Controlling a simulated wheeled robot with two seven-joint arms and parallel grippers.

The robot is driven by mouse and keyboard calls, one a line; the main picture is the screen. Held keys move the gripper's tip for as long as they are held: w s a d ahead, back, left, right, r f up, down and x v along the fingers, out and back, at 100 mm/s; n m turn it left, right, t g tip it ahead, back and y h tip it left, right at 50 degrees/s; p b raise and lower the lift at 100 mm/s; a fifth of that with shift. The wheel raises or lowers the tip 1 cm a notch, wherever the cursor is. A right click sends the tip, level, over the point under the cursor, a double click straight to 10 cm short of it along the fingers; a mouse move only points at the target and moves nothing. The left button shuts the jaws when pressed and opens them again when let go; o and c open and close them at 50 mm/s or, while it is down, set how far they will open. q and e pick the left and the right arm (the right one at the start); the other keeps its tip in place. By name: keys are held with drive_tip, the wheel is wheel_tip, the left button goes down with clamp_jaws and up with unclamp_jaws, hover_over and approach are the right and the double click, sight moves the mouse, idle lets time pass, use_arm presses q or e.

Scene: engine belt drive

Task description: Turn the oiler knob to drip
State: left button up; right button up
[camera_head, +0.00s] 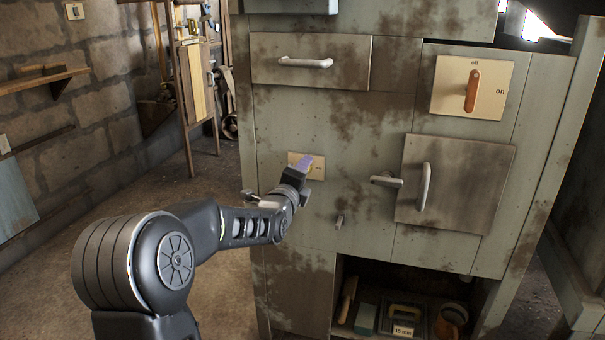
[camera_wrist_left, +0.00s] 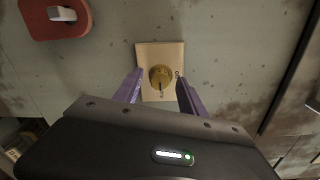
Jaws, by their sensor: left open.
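The oiler knob (camera_wrist_left: 160,77) is a round brass knob on a cream plate (camera_wrist_left: 147,55) in the left wrist view. A dark mark on the knob points toward the bottom of that view. In the head view the plate (camera_head: 318,170) is on the cabinet front, and my gripper covers most of the knob. My left gripper (camera_wrist_left: 155,92) is open, with a purple finger on each side of the knob; I cannot tell if they touch it. It also shows in the head view (camera_head: 304,163). My right gripper is not in view.
The cabinet has a drawer handle (camera_head: 305,63) above, an orange off/on lever (camera_head: 472,90) at upper right, and a hatch with a handle (camera_head: 424,187) at right. A small peg (camera_head: 339,222) is below the plate. An open shelf (camera_head: 375,310) holds tools. A red part (camera_wrist_left: 57,20) appears in the left wrist view.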

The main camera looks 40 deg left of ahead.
use_arm(q)
drive_tip(key=shift+s, duration=0.15)
drive_tip(key=p+v, duration=0.1)
drive_tip(key=v, duration=0.6)
drive_tip(key=shift+s, duration=0.25)
drive_tip(key=shift+d, duration=0.1)
